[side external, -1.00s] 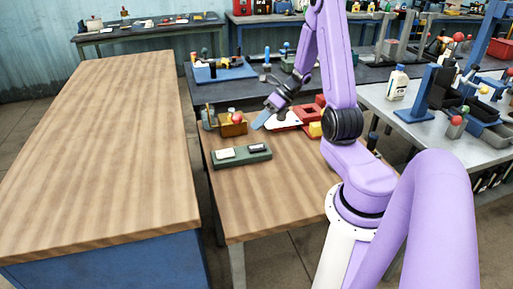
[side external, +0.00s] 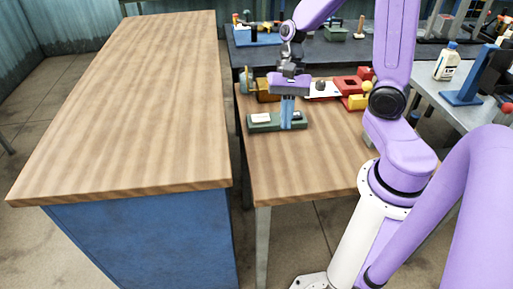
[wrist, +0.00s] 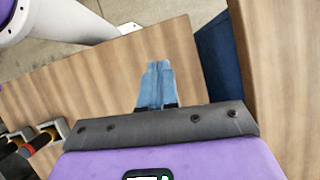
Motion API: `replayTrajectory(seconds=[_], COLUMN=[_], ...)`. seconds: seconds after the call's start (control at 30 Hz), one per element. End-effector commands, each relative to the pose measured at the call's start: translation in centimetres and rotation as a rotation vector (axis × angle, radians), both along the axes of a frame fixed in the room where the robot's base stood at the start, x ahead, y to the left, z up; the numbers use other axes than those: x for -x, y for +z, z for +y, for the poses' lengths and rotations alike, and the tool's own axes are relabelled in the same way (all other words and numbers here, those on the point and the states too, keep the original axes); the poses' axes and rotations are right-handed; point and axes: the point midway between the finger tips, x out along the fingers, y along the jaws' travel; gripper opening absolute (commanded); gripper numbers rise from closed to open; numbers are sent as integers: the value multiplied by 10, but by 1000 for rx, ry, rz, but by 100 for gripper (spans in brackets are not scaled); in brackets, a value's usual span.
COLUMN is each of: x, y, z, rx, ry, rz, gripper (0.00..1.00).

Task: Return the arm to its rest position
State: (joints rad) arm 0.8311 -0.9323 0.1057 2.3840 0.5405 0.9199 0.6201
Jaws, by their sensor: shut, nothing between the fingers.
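My gripper (side external: 286,124) hangs fingers-down over the wooden work table (side external: 310,175). Its light-blue fingers are together with nothing between them, and they hide part of the green tray (side external: 264,128) behind them in the side view. In the wrist view the closed fingers (wrist: 157,68) point over bare wood. The height of the fingertips above the table is hard to tell.
A brown box (side external: 266,90), a white plate (side external: 320,92) and a red block (side external: 350,84) stand at the table's back. A large blue bench (side external: 140,235) with a wooden top is at the left. A white bottle (side external: 446,64) stands at the right. The front table is clear.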

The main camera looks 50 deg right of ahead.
Motion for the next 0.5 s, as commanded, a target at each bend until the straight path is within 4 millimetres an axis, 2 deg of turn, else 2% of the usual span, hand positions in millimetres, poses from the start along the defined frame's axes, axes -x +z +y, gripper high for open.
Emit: replayTrajectory(seconds=[0.03, 0.2, 0.5], x=[9, 39, 85], y=[3, 11, 25], z=[8, 25, 43], rx=[9, 32, 42], ry=[125, 533, 1248], rz=[-38, -155, -363], gripper=[0, 0, 0])
